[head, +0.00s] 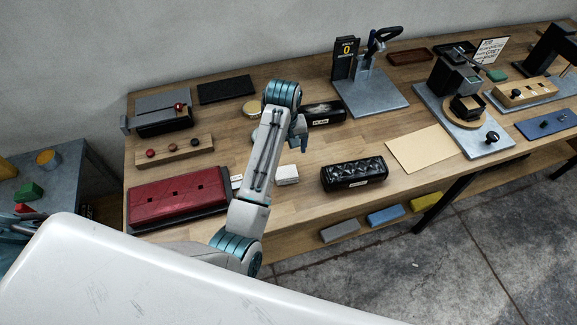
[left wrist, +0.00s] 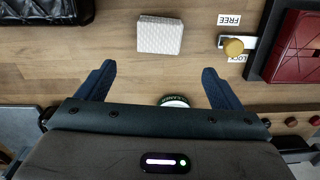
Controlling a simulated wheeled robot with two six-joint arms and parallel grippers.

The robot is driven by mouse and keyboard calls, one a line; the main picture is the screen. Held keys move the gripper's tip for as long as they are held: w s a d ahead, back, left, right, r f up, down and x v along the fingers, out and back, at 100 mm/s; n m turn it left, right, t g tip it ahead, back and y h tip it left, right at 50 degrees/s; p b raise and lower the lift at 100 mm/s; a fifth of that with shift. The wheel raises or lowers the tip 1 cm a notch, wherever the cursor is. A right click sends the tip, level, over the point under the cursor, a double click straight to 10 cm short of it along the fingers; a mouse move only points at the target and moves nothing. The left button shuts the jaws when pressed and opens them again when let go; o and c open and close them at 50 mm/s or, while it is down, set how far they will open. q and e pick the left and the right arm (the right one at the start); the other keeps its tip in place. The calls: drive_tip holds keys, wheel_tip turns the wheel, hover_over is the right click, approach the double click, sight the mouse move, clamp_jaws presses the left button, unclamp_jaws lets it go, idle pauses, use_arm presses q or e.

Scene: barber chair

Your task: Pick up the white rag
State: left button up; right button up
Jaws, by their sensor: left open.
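The white rag (head: 287,175) is a small folded, textured block lying flat on the wooden table, just right of my left arm in the head view. In the left wrist view the rag (left wrist: 160,35) lies ahead of the fingertips, roughly centred between them and apart from both. My left gripper (head: 298,141) points down over the table, a little behind the rag. In the left wrist view the left gripper (left wrist: 158,70) has its two blue fingers spread with nothing between them. My right gripper is out of sight.
A red case (head: 178,197) lies left of the rag, with a gold knob (left wrist: 233,47) between FREE and LOCK labels. A black quilted case (head: 352,172) lies to the right. A round tin (left wrist: 175,100) is partly hidden by the gripper. Bare wood surrounds the rag.

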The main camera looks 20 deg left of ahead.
use_arm(q)
hover_over(285, 169)
drive_tip(key=f, duration=0.4)
drive_tip(key=shift+s+f+p, duration=0.25)
drive_tip(key=shift+p, duration=0.05)
drive_tip(key=shift+w+f+p, duration=0.15)
drive_tip(key=shift+f+p, duration=0.35)
drive_tip(key=shift+f, duration=0.1)
wheel_tip(285, 169, down, 3)
drive_tip(key=shift+f+p, duration=0.15)
drive_tip(key=shift+p, duration=0.65)
drive_tip(key=shift+w+f, duration=0.1)
drive_tip(key=shift+f, duration=0.45)
drive_tip(key=c, duration=1.1)
drive_tip(key=shift+o, duration=0.2)
